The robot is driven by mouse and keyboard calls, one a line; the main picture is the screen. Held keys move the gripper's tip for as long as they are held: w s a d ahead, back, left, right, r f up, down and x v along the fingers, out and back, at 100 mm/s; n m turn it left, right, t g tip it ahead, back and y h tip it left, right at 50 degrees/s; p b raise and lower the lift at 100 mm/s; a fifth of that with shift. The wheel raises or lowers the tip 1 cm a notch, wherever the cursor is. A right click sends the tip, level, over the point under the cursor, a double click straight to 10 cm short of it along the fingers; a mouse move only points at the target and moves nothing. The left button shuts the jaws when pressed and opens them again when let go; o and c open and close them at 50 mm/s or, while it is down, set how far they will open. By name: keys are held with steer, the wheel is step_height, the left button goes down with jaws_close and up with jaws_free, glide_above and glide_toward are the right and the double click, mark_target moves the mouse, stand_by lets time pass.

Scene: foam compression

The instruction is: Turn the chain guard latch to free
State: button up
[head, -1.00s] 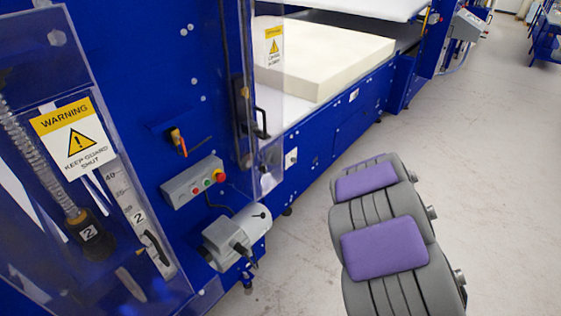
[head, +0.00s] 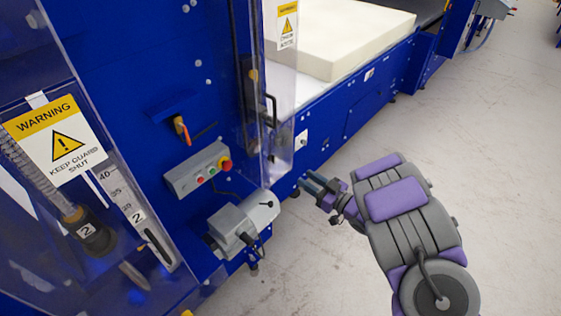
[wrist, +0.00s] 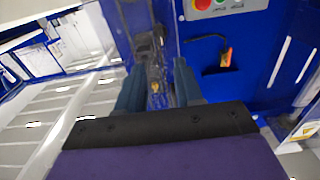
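An orange-and-black lever (head: 181,129) sits under a blue bracket on the machine's blue face, above the grey button box; it looks like the latch, though no label confirms this. The lever also shows in the wrist view (wrist: 226,57), right of my fingers. A clear guard (head: 140,215) with a "keep guard shut" sign stands at left, and looks closed. My gripper (head: 310,186) is in front of the machine, right of the grey motor and apart from the lever. In the wrist view my gripper (wrist: 157,80) has its two fingers apart with nothing held between them.
The button box (head: 198,168) and the grey motor (head: 243,220) stick out below the lever. A clear upright panel (head: 280,110) with a black handle stands to its right. A foam block (head: 345,40) lies on the machine bed. Open floor lies at right.

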mark_target(275, 159)
steer(key=b+x, duration=0.1)
steer(key=x, duration=1.1)
steer(key=shift+w+a, duration=0.25)
steer(key=shift+a, duration=0.1)
jaws_close()
